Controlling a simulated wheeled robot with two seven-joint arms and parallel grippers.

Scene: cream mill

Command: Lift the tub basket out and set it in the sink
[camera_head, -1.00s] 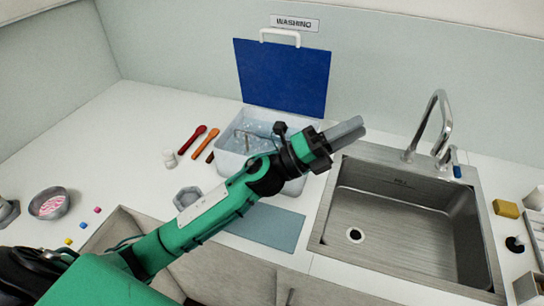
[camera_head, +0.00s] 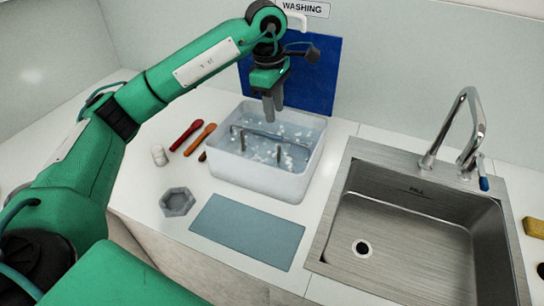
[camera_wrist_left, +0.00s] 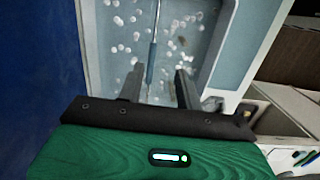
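The translucent white tub (camera_head: 255,178) stands on the counter left of the sink, holding water with white foam flecks. The basket's handle (camera_head: 243,140) shows inside it as a thin grey bar with upright posts; the rest of the basket is hard to make out under the water. The handle (camera_wrist_left: 153,50) runs lengthwise in the left wrist view. My left gripper (camera_head: 273,110) points down above the back part of the tub. Its fingers (camera_wrist_left: 158,88) are apart and empty, with the handle below the gap. The steel sink (camera_head: 405,225) is empty. My right gripper is not in view.
The faucet (camera_head: 468,130) rises behind the sink. A blue panel (camera_head: 318,80) stands behind the tub. A blue-grey mat (camera_head: 248,230) and a grey hexagonal dish (camera_head: 177,202) lie in front. Red (camera_head: 186,134) and orange (camera_head: 199,139) utensils lie left of the tub.

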